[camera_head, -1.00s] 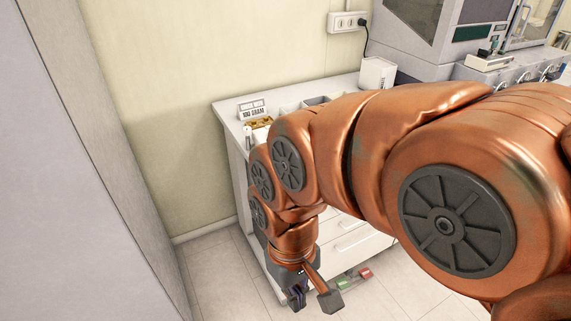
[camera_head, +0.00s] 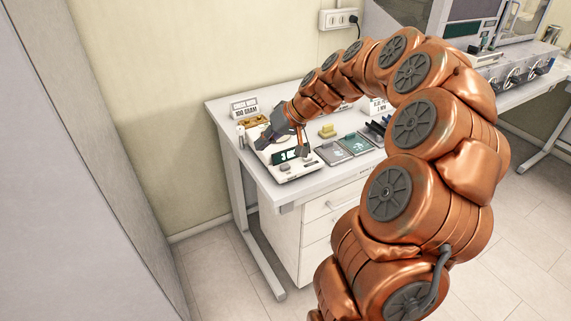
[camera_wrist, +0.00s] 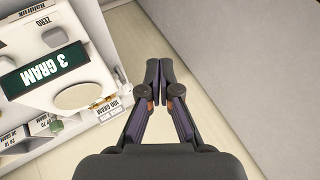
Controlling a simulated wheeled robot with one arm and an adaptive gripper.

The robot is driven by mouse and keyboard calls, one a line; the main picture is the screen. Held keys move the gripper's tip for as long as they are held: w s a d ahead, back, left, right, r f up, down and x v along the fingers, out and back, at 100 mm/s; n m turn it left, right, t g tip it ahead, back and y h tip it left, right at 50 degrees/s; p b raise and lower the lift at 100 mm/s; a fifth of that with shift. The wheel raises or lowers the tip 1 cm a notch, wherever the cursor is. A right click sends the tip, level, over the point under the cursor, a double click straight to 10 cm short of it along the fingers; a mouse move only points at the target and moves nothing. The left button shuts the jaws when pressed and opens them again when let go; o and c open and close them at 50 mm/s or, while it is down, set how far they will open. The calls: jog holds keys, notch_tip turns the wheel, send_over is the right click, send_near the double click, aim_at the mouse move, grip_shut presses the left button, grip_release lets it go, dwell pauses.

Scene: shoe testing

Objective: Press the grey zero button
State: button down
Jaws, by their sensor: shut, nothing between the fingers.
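A white scale (camera_head: 312,163) stands at the left front of the desk; its dark display (camera_wrist: 44,70) reads "3 GRAM" in the wrist view. A "ZERO" label (camera_wrist: 53,39) is printed beside the display. A round pan (camera_wrist: 85,95) lies on the display's other side. My gripper (camera_wrist: 160,68) is shut and empty, to the right of the scale in the wrist view. In the head view, my gripper (camera_head: 263,143) is over the scale's left rear; contact cannot be told.
A "100 GRAM" card (camera_head: 245,107) stands behind the scale, with a brown tray (camera_head: 254,121) before it. Dark and teal flat pads (camera_head: 356,143) and a yellow block (camera_head: 327,131) lie to the right. A tall grey panel (camera_head: 75,150) rises at the left.

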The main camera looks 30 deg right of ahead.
jog(key=m+t, duration=0.1)
jog(key=t, duration=0.1)
send_over(287, 165)
jog(key=f, duration=0.1)
jog(key=shift+s+h, duration=0.1)
jog(key=shift+h, duration=0.2)
jog(key=shift+f, duration=0.2)
notch_tip(287, 165, down, 8)
jog(key=b, duration=0.2)
jog(key=shift+r+b, duration=0.15)
jog(key=shift+b, duration=0.15)
jog(key=shift+f+b, duration=0.3)
jog(key=shift+f, duration=0.1)
jog(key=shift+a+f+b, duration=0.1)
jog(key=shift+f+b, duration=0.85)
jog(key=shift+b, duration=0.4)
dwell(1.5)
jog(key=shift+r, duration=0.95)
jog(key=shift+r, duration=0.1)
